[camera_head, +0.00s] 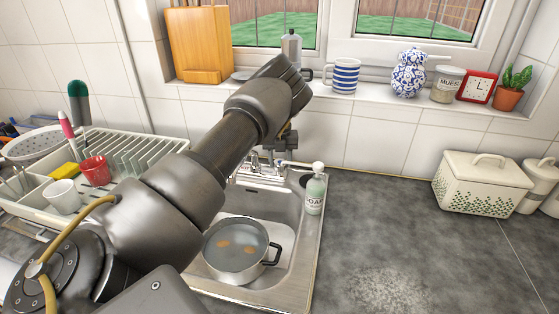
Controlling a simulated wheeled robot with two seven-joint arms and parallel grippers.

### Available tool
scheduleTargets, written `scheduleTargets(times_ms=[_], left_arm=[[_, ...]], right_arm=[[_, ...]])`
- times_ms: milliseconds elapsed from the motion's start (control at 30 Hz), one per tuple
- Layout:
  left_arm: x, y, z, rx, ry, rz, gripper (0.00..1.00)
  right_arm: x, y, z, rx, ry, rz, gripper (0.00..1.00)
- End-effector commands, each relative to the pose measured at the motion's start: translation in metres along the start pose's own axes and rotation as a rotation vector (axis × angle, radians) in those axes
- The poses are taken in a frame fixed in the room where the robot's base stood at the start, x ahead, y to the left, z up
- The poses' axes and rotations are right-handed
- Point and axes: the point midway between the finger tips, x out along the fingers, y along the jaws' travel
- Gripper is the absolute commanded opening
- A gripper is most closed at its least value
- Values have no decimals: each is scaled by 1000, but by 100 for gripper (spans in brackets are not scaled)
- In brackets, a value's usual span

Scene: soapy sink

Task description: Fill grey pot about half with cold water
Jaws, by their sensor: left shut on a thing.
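The grey pot (222,262) stands upright in the steel sink basin, its black handle to the right. It holds clear greyish liquid, with two small orange-brown patches showing inside; I cannot tell what these are. The chrome tap (255,166) is at the back of the sink, partly hidden by my left arm. My left gripper (287,143) is just above the tap, mostly hidden by its wrist. It is shut at the tap's top, seemingly on the tap handle; the contact is hidden. I cannot make out a water stream. My right gripper is out of view.
A soap bottle (315,190) stands at the sink's right rim. A dish rack (135,150) with a red cup (96,170) and white cup (62,197) is at left. A blue-striped mug (344,76) stands on the windowsill. The counter right of the sink is largely clear.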

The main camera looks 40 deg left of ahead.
Motion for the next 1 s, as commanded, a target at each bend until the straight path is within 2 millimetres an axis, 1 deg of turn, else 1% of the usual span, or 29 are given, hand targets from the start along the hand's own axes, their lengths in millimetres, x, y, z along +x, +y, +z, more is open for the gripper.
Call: scheduleTargets(times_ms=[400, 433, 567, 600, 867, 1000], left_arm=[[0, 1, 0, 8, -1, 2, 20], [0, 1, 0, 8, -1, 2, 46], [0, 1, 0, 8, 0, 1, 63], [0, 0, 0, 8, 0, 1, 65], [-1, 0, 0, 9, -1, 0, 65], [-11, -1, 0, 9, -2, -2, 65]], right_arm=[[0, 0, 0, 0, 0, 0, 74], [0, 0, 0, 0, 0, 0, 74], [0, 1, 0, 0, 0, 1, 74], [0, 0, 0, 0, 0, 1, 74], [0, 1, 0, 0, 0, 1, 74], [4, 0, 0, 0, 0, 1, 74]])
